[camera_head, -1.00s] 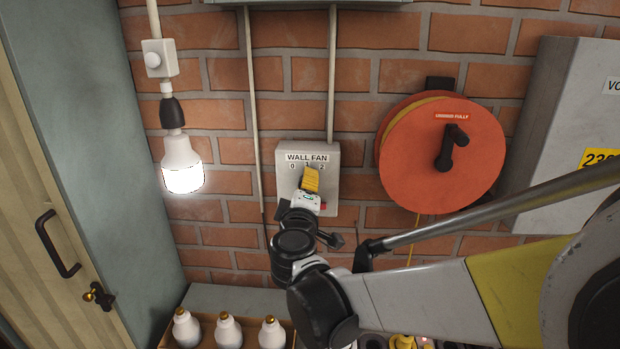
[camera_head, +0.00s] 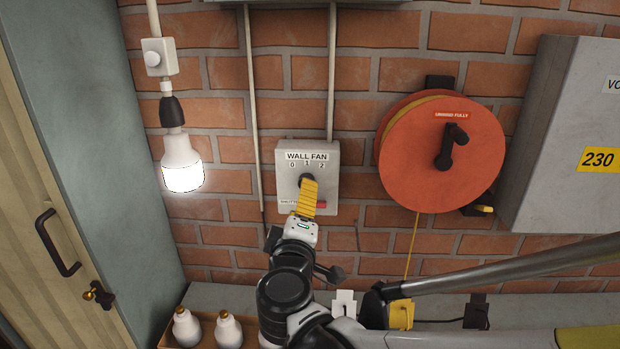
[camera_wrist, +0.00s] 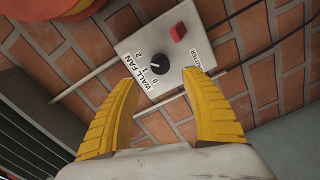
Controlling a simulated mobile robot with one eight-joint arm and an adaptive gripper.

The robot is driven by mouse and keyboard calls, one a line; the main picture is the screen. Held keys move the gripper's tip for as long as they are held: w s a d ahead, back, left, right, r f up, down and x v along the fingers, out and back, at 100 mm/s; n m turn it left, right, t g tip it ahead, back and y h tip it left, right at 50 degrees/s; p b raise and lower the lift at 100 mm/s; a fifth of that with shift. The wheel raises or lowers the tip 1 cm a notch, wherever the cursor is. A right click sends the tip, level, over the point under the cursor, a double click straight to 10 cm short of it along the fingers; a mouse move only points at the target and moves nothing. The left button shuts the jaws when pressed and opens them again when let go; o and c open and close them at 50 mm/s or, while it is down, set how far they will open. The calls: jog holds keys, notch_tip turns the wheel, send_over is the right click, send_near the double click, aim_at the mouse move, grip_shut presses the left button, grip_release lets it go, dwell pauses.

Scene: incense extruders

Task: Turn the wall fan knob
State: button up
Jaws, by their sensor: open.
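The wall fan box (camera_head: 330,160) is a light grey switch box on the brick wall, marked WALL FAN with 0, 1 and 2. Its round black knob (camera_head: 304,178) is partly hidden behind my yellow fingers in the head view. The knob (camera_wrist: 156,67) shows whole in the wrist view, with a small pale mark whose direction is hard to read. My gripper (camera_wrist: 162,78) is open, with one finger to each side of the knob and short of it, holding nothing. In the head view my gripper (camera_head: 308,184) reaches up towards the box from below.
A red button (camera_wrist: 177,32) sits beside the knob on the same box. An orange cable reel (camera_head: 420,165) hangs to the right, with a grey cabinet (camera_head: 560,140) beyond. A lit bulb (camera_head: 182,165) hangs to the left. Bulbs (camera_head: 187,328) stand in a box below.

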jog(key=s, duration=0.2)
jog(key=shift+s, duration=0.4)
jog(key=s+d+f+m+g+h, duration=0.2)
jog(key=d+f+m+g, duration=0.1)
jog(key=d, duration=0.6)
jog(key=s+d+f+m+g+h, duration=0.1)
jog(key=d+f+m+g, duration=0.25)
jog(key=d, duration=0.45)
jog(key=s+d+f+m+g+y+b, duration=0.1)
jog(key=s+d+f+m+g, duration=0.1)
jog(key=s, duration=0.5)
jog(key=s+d+f+m+g+y+b, duration=0.1)
jog(key=s+d+f+m+g+y, duration=0.1)
jog(key=s+f+m, duration=0.3)
jog(key=s+d, duration=0.1)
jog(key=s, duration=0.1)
jog(key=shift+s+f, duration=0.35)
jog(key=shift+f, duration=0.05)
jog(key=shift+d, duration=0.1)
